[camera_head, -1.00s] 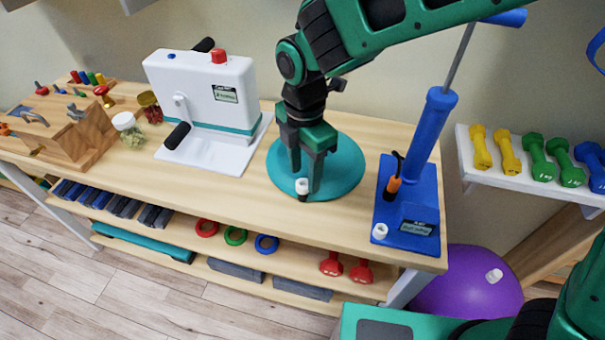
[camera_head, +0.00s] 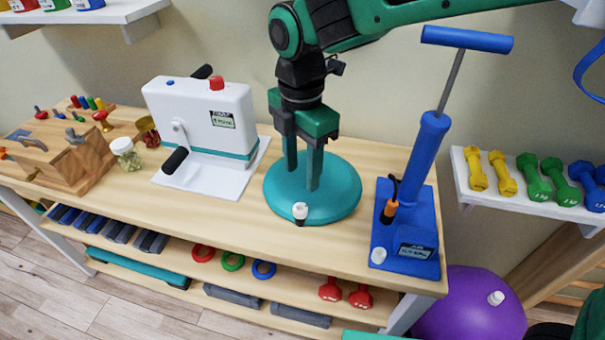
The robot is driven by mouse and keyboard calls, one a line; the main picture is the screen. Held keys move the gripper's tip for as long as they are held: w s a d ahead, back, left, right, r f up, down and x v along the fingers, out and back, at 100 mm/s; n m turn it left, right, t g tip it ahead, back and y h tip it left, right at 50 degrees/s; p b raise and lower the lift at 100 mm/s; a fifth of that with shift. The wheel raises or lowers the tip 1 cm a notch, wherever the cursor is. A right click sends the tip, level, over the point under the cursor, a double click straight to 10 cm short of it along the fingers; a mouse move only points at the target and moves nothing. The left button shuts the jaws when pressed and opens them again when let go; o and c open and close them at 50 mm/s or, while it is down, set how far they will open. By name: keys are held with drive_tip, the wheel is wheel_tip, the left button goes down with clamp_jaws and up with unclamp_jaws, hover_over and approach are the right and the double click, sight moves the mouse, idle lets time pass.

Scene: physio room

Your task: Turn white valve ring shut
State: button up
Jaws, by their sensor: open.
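The white valve ring (camera_head: 300,209) sits on a short dark stem at the front rim of a round teal cushion (camera_head: 338,205) on the wooden bench. My gripper (camera_head: 302,180) is open, fingers pointing down, over the cushion. Its fingertips appear just above and behind the ring in the picture, apart from it. Nothing is between the fingers. The exact height of the fingertips over the cushion is hard to tell.
A blue hand pump (camera_head: 417,170) with a tall handle and another white cap (camera_head: 378,256) stands close on the right. A white crank machine (camera_head: 205,120) stands left. A purple ball (camera_head: 470,305) with a white plug is on the floor. Bare bench (camera_head: 235,190) lies between machine and cushion.

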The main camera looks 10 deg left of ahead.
sight(301, 205)
drive_tip(key=f+n, duration=0.3)
drive_tip(key=n, duration=0.1)
drive_tip(key=f+n, duration=0.3)
drive_tip(key=f, duration=0.1)
drive_tip(key=f+n, duration=0.3)
drive_tip(key=n, duration=0.1)
drive_tip(key=shift+s+a+f+n, duration=0.1)
drive_tip(key=shift+s+f+n, duration=0.2)
drive_tip(key=shift+f, duration=0.1)
drive_tip(key=shift+c, duration=0.5)
drive_tip(key=c, duration=0.9)
